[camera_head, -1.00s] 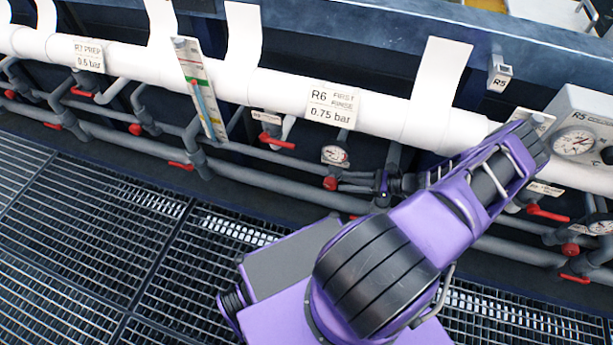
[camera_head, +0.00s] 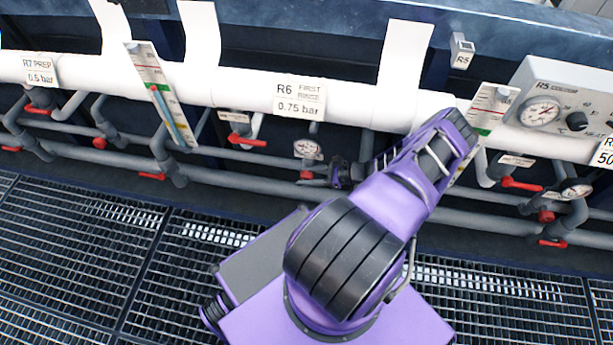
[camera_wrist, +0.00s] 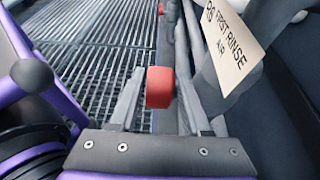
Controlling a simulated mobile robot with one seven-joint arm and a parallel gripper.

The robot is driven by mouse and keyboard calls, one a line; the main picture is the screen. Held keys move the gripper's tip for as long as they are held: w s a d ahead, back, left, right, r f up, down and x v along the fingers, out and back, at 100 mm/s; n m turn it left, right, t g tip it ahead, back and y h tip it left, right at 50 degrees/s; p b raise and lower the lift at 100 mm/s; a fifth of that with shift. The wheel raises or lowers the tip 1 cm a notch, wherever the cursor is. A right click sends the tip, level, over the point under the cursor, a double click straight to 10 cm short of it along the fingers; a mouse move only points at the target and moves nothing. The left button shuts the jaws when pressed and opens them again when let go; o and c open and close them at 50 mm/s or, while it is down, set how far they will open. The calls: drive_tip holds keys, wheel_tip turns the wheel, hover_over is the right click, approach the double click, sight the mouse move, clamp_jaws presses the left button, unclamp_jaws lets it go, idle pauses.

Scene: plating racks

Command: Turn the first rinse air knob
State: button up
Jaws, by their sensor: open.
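The red first rinse air knob (camera_head: 306,175) sits on grey pipework below the white R6 FIRST RINSE 0.75 bar label (camera_head: 299,97). In the wrist view the red knob (camera_wrist: 160,88) lies between the two grey fingers of my gripper (camera_wrist: 162,80). The fingers are open, one on each side of it; I cannot tell whether either touches it. A tag reading R6 FIRST RINSE AIR (camera_wrist: 230,48) is just right of the knob. In the head view my gripper (camera_head: 328,177) is small and dark, right beside the knob, partly hidden by my arm.
A round gauge (camera_head: 307,149) sits just above the knob. A red lever (camera_head: 248,140) is to its left. A white pipe (camera_head: 235,88) runs above, grey pipes (camera_head: 230,180) behind. The R5 panel (camera_head: 560,110) stands at right. Open grating (camera_head: 80,250) covers the floor in front.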

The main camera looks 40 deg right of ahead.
clamp_jaws()
drive_tip(key=shift+t, duration=0.3)
drive_tip(key=shift+f+t+y, duration=0.1)
drive_tip(key=shift+t+y, duration=0.3)
drive_tip(key=shift+y, duration=0.2)
drive_tip(key=shift+t+y, duration=0.9)
drive_tip(key=shift+t, duration=0.2)
